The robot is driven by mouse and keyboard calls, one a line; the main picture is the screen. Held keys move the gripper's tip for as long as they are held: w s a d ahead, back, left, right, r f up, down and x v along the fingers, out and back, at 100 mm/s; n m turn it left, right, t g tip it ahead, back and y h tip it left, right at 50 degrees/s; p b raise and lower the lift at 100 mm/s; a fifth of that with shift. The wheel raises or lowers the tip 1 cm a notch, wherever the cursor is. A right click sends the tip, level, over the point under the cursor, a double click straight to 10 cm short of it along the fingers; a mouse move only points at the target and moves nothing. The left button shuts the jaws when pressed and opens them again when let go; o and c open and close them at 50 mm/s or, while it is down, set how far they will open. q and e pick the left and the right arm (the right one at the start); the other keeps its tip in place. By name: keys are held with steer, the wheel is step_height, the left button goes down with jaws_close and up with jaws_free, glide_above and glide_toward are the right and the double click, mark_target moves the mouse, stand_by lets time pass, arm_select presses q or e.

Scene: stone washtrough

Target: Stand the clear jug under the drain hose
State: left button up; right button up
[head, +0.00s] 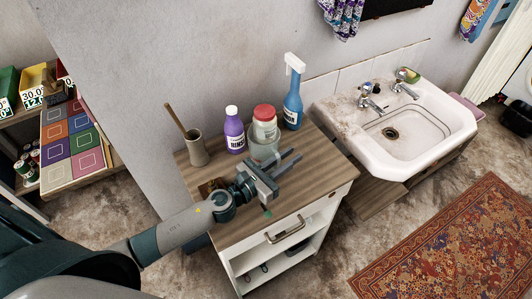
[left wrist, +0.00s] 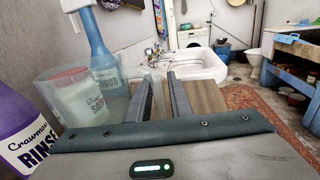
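The clear jug (head: 264,150) stands on the wooden top of a small cabinet, in front of a white jar with a red lid. In the left wrist view the see-through jug (left wrist: 48,84) is at the left, with the jar showing through it. My left gripper (head: 293,158) is over the cabinet top, close by the jug's near right side. Its two fingers are apart. In the left wrist view a pale strip, perhaps the jug's handle, shows between the fingers (left wrist: 160,80); I cannot tell whether they touch it. I cannot make out the drain hose. My right gripper is out of view.
On the cabinet top (head: 325,170) are a purple bottle (head: 234,132), the red-lidded jar (head: 265,124), a blue spray bottle (head: 293,100) and a grey pot (head: 196,150) with a stick. A white sink (head: 440,132) is at the right. A patterned rug (head: 450,250) lies on the floor.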

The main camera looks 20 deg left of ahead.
arm_select(q)
jaws_close()
steer(key=shift+r, duration=0.15)
steer(key=d+r+p, duration=0.2)
steer(key=d+r, duration=0.8)
steer(key=d, duration=0.1)
steer(key=shift+s+d+r, duration=0.2)
steer(key=shift+d+r, duration=0.15)
